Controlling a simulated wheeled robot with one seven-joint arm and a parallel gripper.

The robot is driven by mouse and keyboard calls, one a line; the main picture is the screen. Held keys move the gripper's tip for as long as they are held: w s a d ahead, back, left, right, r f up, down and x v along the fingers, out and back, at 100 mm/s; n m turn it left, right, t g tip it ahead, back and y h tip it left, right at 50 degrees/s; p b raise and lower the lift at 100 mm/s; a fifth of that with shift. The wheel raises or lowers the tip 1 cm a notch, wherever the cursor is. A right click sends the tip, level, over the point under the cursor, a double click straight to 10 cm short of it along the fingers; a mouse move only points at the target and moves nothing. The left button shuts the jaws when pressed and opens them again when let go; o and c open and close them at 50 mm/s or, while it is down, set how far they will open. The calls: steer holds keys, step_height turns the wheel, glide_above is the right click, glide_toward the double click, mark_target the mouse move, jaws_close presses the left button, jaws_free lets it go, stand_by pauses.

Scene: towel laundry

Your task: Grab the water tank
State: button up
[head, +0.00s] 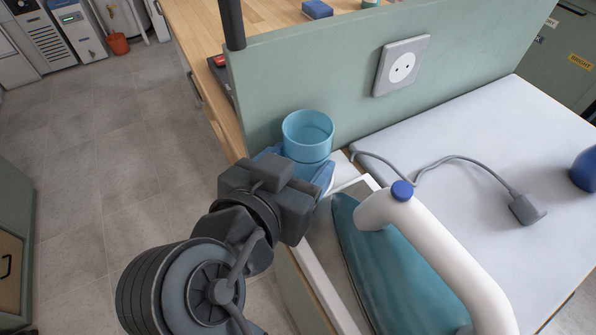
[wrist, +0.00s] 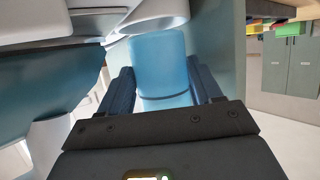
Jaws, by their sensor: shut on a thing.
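The water tank is a translucent light-blue, open-topped cup shape (head: 307,134), standing upright beside the green partition in the head view. My gripper (head: 296,172) is shut on it, with a blue finger on each side. In the wrist view the tank (wrist: 160,62) sits between the two dark blue fingers (wrist: 164,88). The tank's lower part is partly hidden by my gripper, and I cannot tell whether its base touches the surface below.
A teal and white iron (head: 392,258) stands close to the right of my gripper. Its grey cord and plug (head: 527,208) lie on the white ironing surface (head: 455,135). The green partition (head: 345,65) with a wall socket (head: 402,66) rises behind the tank. Open floor is left.

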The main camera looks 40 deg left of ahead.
steer(key=s+a+b, duration=0.1)
steer(key=s+a, duration=0.1)
steer(key=s, duration=1.5)
steer(key=shift+s+r+b, duration=0.15)
steer(key=shift+s+b, duration=0.15)
steer(key=shift+s, duration=0.1)
steer(key=shift+s, duration=0.1)
stand_by(2.0)
